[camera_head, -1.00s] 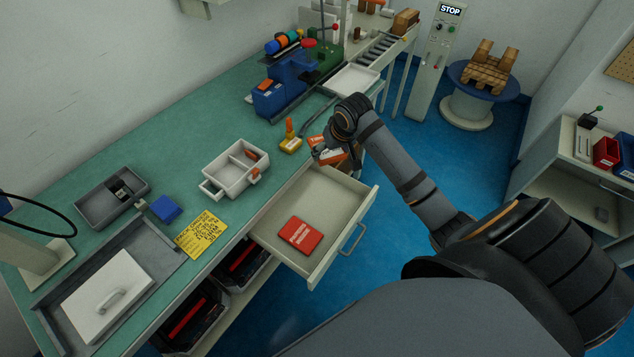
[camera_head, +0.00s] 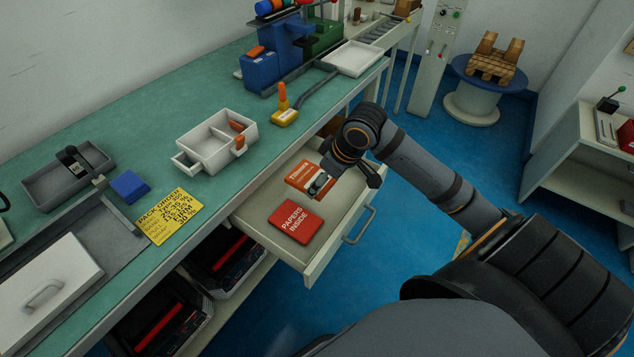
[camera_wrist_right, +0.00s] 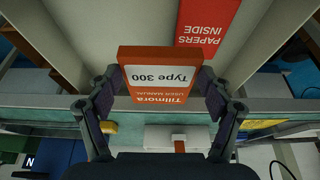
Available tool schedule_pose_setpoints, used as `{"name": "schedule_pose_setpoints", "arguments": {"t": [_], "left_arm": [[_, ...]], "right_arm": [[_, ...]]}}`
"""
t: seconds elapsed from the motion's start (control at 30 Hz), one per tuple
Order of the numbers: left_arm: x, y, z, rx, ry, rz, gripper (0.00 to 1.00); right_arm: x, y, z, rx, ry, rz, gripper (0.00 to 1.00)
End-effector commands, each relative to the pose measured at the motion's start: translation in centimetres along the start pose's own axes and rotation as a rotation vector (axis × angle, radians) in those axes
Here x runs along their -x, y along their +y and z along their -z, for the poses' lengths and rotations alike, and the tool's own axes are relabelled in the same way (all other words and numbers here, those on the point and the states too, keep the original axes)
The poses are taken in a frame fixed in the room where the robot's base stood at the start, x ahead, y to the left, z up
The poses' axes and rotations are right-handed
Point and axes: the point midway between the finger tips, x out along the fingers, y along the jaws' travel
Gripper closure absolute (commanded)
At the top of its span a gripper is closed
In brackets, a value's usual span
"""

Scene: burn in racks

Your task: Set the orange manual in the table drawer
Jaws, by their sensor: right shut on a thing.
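The orange manual (camera_head: 303,177), with a white label, is held in my right gripper (camera_head: 322,187). In the right wrist view the fingers (camera_wrist_right: 152,98) close on both sides of the manual (camera_wrist_right: 158,72), whose text reads "Tilmora user manual Type 300". The table drawer (camera_head: 265,231) is pulled open, and the manual is over its inner part in the head view. I cannot tell whether the manual touches the drawer floor. A red "PAPERS INSIDE" booklet (camera_head: 295,221) lies in the drawer, nearer its front; it also shows in the wrist view (camera_wrist_right: 207,22). My left gripper is not in view.
On the green table (camera_head: 240,95) stand a white divided bin (camera_head: 208,153), a yellow-based tool with an orange handle (camera_head: 284,112), a blue block (camera_head: 129,186) and a yellow order note (camera_head: 169,215). Dark crates (camera_head: 225,262) sit under the table. Blue floor is clear right of the drawer.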

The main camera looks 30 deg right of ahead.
Motion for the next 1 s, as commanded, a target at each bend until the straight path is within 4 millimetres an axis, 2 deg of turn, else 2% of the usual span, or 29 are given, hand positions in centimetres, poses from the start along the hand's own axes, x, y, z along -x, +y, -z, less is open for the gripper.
{"name": "schedule_pose_setpoints", "arguments": {"t": [0.07, 0.1, 0.2, 0.33, 0.63, 0.87, 1.0], "left_arm": [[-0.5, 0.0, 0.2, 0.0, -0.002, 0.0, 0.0], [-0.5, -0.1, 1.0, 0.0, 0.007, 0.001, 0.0], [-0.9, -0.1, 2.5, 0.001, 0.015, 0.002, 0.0], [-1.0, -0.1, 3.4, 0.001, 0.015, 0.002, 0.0], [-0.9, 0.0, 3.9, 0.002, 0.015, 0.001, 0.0], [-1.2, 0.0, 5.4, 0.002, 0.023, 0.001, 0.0], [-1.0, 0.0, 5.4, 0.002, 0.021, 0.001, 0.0]], "right_arm": [[-1.6, 2.1, 0.5, -0.007, 0.003, 0.001, 0.56], [-2.3, 3.2, 0.8, -0.007, 0.003, 0.002, 0.56], [-4.8, 4.9, 0.6, -0.006, 0.002, 0.005, 0.56], [-7.0, 6.5, 0.5, -0.004, 0.004, 0.002, 0.56], [-8.1, 7.5, 0.5, -0.001, 0.003, 0.001, 0.56], [-11.3, 7.7, -0.7, -0.001, 0.002, 0.002, 0.56], [-11.2, 7.7, -0.7, 0.0, 0.003, 0.0, 0.56]]}}
